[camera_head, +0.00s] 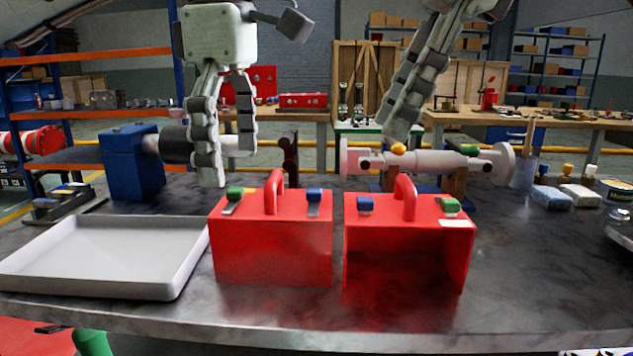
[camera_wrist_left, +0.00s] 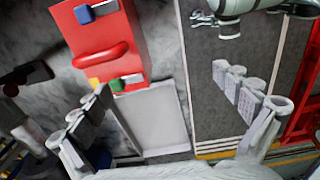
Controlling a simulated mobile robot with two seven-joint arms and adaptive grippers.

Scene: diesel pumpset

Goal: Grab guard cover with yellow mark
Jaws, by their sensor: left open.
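Two red guard covers stand side by side on the dark table. The left guard cover (camera_head: 272,250) has a red handle, green and blue latches, and a small yellow mark (camera_head: 249,190) beside the green latch. It also shows in the left wrist view (camera_wrist_left: 97,42), with its yellow mark (camera_wrist_left: 93,82). The right guard cover (camera_head: 407,215) has a white mark (camera_head: 454,224) and an open front. My left gripper (camera_head: 227,160) is open and empty, above and behind the left cover, apart from its handle. My right gripper (camera_head: 394,132) is above and behind the right cover; its finger opening is unclear.
A grey tray (camera_head: 105,255) lies left of the covers. Behind them stand a blue motor block (camera_head: 133,162) and a pale shaft housing (camera_head: 430,161). Bottles and small boxes (camera_head: 580,196) are at the right. The table is clear at the front right.

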